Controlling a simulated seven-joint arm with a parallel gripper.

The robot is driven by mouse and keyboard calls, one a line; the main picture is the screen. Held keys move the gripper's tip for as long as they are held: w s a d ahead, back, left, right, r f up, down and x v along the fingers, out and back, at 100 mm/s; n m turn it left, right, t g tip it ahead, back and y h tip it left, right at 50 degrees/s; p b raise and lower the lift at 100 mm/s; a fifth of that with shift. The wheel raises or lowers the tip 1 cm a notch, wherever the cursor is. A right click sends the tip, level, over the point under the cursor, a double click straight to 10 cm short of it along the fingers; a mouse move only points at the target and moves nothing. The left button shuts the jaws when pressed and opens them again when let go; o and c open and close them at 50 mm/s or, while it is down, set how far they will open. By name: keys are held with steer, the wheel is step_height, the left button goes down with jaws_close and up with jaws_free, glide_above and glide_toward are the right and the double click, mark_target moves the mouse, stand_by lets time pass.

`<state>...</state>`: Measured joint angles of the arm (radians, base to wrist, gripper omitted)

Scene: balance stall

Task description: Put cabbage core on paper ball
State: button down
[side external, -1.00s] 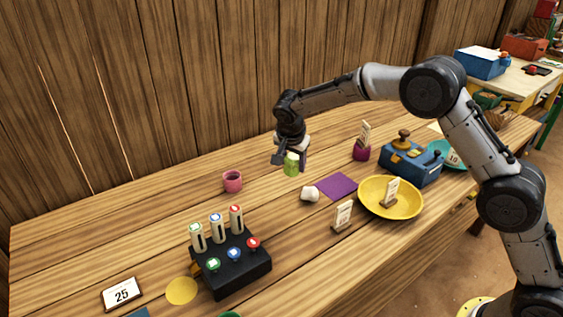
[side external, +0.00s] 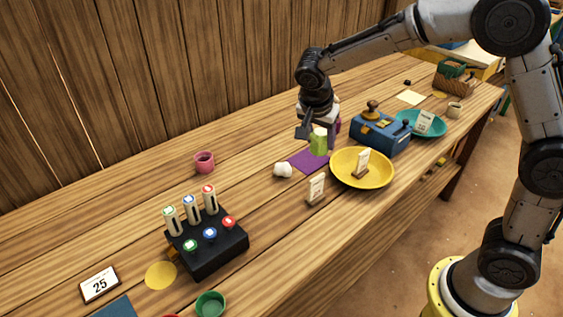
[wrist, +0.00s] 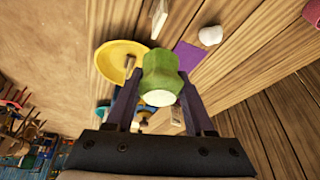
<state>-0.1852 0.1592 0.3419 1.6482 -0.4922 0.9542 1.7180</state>
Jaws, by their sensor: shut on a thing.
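The cabbage core (side external: 319,143) is a green chunk with a pale end. My gripper (side external: 317,129) is shut on it and holds it above or near the purple mat; the exact height is hard to tell. In the wrist view the core (wrist: 160,72) sits between the two fingers of my gripper (wrist: 159,84), pale end toward the camera. The paper ball (side external: 283,170) is a white crumpled lump on the wooden table, left of the mat and of the held core. It also shows in the wrist view (wrist: 211,36), at the upper right, apart from the core.
The purple mat (side external: 298,163) lies beside the ball. A yellow dish (side external: 386,177) holding a card is to its right, and another small card (side external: 316,190) stands in front. A blue box (side external: 379,137), pink cup (side external: 204,162) and black button box (side external: 208,251) stand around.

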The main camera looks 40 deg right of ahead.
steer(key=shift+r, duration=0.35)
glide_toward(282, 162)
steer(key=s+d+r, duration=0.3)
steer(key=w+f, duration=0.3)
steer(key=shift+w+d+f, duration=0.1)
steer(key=shift+d+f, duration=0.1)
steer(key=shift+f, duration=0.05)
steer(key=shift+w+f, duration=0.55)
steer(key=shift+f, duration=0.05)
steer(key=shift+w+f, duration=0.1)
steer(key=shift+f, duration=1.55)
steer(key=shift+f, duration=0.2)
steer(key=shift+c, duration=1.4)
jaws_free()
steer(key=shift+r, duration=0.15)
